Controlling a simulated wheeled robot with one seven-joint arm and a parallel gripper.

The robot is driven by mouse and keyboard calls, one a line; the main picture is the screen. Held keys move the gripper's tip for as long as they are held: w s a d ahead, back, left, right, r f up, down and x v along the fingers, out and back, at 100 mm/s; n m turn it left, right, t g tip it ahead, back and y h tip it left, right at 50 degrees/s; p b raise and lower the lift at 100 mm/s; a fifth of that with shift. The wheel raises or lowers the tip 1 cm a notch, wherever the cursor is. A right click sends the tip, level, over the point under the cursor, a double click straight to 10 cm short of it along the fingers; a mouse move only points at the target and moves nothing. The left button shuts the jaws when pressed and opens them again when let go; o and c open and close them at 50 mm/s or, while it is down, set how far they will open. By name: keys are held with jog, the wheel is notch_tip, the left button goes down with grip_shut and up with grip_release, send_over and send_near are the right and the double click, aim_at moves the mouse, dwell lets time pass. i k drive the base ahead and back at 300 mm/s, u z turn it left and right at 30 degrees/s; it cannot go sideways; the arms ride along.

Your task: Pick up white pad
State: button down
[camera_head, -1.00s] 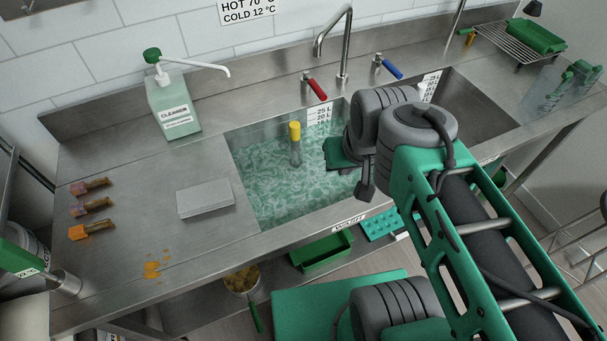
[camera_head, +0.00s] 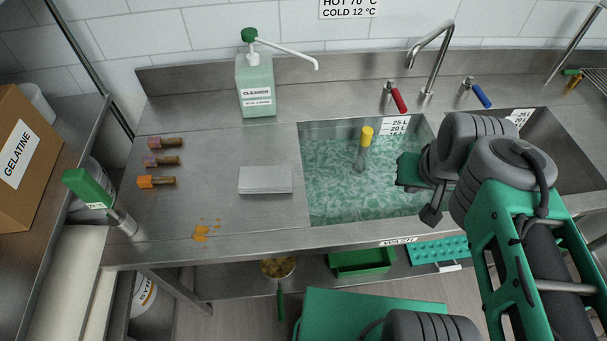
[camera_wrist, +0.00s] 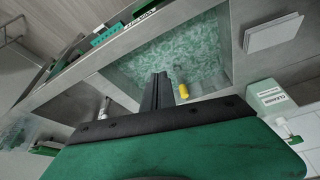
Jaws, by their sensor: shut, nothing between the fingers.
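The white pad (camera_head: 265,180) is a flat pale rectangular block. It lies on the steel counter just left of the wash basin in the head view. It also shows at the upper right of the wrist view (camera_wrist: 273,34). My gripper (camera_wrist: 158,82) is shut and empty, its fingers close together in the wrist view. In the head view the wrist is over the right part of the wash basin, well to the right of the pad, and the fingers are largely hidden there.
The wash basin (camera_head: 330,215) holds foamy water and a yellow-topped object (camera_head: 366,136). A cleaner bottle (camera_head: 256,85) stands behind the pad. Several small brushes (camera_head: 164,143) and orange spills (camera_head: 201,231) are left of it. A tap (camera_head: 437,60) rises behind the basin.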

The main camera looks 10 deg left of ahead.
aim_at(276, 180)
jog(key=k, duration=1.25)
jog(key=u, duration=0.65)
jog(key=i, duration=0.6)
jog(key=u, duration=0.8)
jog(key=i, duration=0.65)
jog(key=u, duration=0.2)
